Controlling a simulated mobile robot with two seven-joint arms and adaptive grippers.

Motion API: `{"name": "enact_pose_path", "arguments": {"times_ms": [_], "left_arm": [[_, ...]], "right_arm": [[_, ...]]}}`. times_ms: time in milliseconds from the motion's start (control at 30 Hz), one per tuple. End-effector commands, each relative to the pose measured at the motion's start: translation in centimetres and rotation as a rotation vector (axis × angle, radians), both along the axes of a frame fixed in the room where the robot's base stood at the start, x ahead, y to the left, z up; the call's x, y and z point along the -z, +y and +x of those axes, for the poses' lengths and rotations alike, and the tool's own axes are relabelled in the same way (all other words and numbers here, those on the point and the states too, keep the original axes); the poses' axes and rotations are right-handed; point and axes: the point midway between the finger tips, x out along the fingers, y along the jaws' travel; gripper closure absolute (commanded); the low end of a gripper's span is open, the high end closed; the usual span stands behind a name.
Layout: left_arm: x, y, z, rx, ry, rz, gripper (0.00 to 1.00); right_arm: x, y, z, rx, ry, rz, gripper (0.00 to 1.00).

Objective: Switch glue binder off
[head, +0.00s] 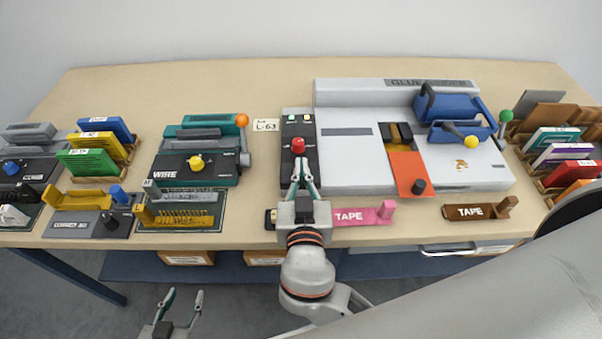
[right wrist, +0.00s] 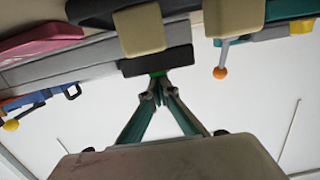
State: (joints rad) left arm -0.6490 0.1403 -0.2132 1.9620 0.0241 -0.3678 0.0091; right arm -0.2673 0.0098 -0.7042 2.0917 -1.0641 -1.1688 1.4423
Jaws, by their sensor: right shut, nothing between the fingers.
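The glue binder (head: 355,175) is a large light grey machine right of the middle of the table in the head view. Its dark control strip (head: 309,130) runs along its left side, with a red knob (head: 298,146) and two small lights at the far end, the left one greenish. My right gripper (head: 298,164) is shut and empty, its fingertips just in front of the red knob; contact cannot be told. In the right wrist view the shut fingertips (right wrist: 160,88) are beside a small green patch and a black block. My left gripper (head: 184,296) is open and empty, below the table's front edge.
A wire binder (head: 196,172) and an L-63 label (head: 266,125) lie to the left. A pink tape holder (head: 362,216) and a brown one (head: 480,210) stand along the front edge. Racks of books flank both sides. Bare table shows behind the machines.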

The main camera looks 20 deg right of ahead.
Motion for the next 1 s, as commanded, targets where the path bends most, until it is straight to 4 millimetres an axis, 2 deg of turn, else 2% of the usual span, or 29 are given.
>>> {"name": "enact_pose_path", "arguments": {"times_ms": [33, 100, 300, 700, 833, 1000], "left_arm": [[0.9, 0.0, -0.2, -0.001, 0.007, 0.001, 0.60], [0.9, 0.1, -0.4, 0.000, 0.014, 0.005, 0.60], [0.2, 0.1, -0.1, 0.000, 0.001, 0.002, 0.60], [0.2, 0.0, 0.0, -0.001, 0.001, 0.001, 0.60], [0.2, 0.0, 0.0, -0.001, 0.000, 0.001, 0.60], [0.2, 0.0, 0.0, -0.001, 0.000, 0.000, 0.60]], "right_arm": [[0.6, -0.4, 0.0, 0.003, 0.004, 0.000, 1.00], [0.3, -0.3, 0.0, 0.002, 0.003, -0.003, 1.00], [0.2, -0.1, -0.4, 0.001, 0.005, -0.002, 1.00], [-0.5, 1.6, -5.8, 0.001, 0.005, -0.004, 1.00], [-0.7, 1.9, -6.9, 0.002, 0.003, -0.004, 1.00], [-0.8, 2.0, -7.2, 0.002, 0.001, -0.004, 1.00]]}}
